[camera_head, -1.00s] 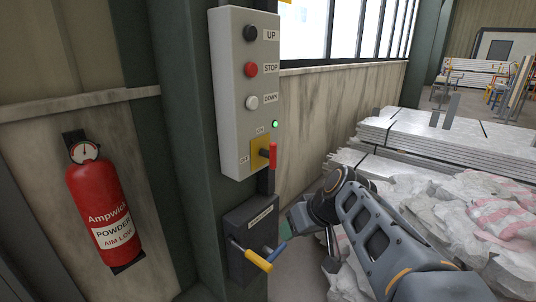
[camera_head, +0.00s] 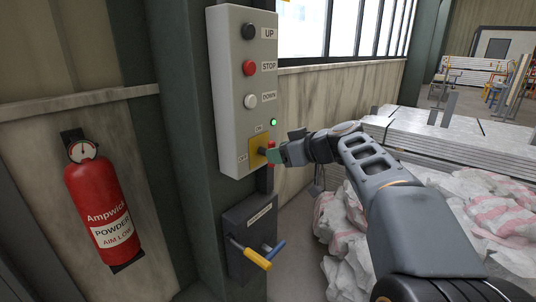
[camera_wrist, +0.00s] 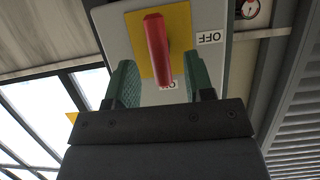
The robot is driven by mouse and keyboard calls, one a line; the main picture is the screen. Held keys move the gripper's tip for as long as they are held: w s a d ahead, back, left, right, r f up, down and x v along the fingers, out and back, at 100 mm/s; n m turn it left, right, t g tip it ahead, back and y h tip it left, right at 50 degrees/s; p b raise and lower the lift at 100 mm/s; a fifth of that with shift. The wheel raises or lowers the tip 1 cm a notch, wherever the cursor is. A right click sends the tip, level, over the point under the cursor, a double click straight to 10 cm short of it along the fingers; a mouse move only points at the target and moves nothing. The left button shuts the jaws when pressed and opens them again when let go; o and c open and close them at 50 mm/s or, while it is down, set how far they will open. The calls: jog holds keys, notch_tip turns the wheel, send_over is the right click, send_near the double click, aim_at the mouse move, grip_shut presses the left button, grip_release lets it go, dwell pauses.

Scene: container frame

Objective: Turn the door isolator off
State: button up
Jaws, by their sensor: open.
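The door isolator is a red handle (camera_wrist: 157,50) on a yellow plate (camera_head: 258,150), low on the grey control box (camera_head: 228,90). ON is marked above the plate and OFF at its left in the head view. The wrist view shows the plate upside down, with the handle in line with the ON label and OFF to the side. My gripper (camera_wrist: 160,80) is open at the isolator, its green fingertips on either side of the handle with gaps visible. In the head view my gripper (camera_head: 280,153) covers most of the handle.
Black UP (camera_head: 249,32), red STOP (camera_head: 251,67) and white DOWN (camera_head: 250,101) buttons sit above. A green lamp (camera_head: 273,122) is lit. Below is a dark box (camera_head: 240,225) with yellow and blue levers. A fire extinguisher (camera_head: 103,205) hangs at left; sacks (camera_head: 460,205) lie at right.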

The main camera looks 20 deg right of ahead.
jog(key=shift+x, duration=2.2)
grip_shut()
